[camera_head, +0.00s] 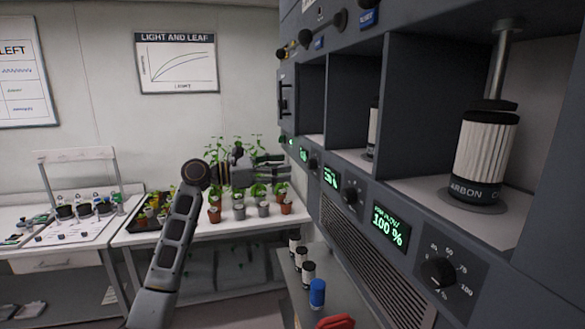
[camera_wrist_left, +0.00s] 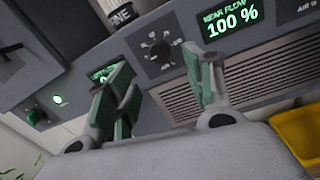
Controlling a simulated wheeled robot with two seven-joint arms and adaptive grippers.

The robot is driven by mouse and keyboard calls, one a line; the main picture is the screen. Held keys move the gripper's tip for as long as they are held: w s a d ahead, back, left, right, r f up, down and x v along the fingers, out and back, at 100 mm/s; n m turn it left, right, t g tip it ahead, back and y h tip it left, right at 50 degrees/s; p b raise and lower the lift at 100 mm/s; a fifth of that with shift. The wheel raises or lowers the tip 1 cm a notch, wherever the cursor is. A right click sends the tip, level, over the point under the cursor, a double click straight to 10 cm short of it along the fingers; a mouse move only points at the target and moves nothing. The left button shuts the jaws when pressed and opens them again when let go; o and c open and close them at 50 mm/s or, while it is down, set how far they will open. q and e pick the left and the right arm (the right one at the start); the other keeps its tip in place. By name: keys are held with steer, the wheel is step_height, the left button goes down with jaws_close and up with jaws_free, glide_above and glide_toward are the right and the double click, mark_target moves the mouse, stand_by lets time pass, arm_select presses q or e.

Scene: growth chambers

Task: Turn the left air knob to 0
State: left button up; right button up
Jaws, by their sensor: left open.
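The grey chamber's front panel carries a row of black air knobs beside green displays. In the head view the near knob (camera_head: 437,271) is at right, a middle knob (camera_head: 351,196) farther along, and a small far-left knob (camera_head: 312,163). My left gripper (camera_head: 283,167) is open at the far left end of the panel. In the left wrist view its two green-padded fingers (camera_wrist_left: 158,64) are spread, with a dialled knob (camera_wrist_left: 158,52) between and beyond them, apparently untouched. Another black knob (camera_wrist_left: 37,118) shows at lower left. The far knob's pointer is too small to read. My right gripper is out of view.
The near display (camera_head: 390,228) reads 100 %. A ribbed carbon cylinder (camera_head: 486,158) stands in the nearest bay. Below the panel, a shelf holds several small bottles, one with a blue body (camera_head: 317,293). Potted plants (camera_head: 239,210) stand on the white table behind my left arm.

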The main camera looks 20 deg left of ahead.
arm_select(q)
steer(key=v, duration=0.4)
stand_by(0.8)
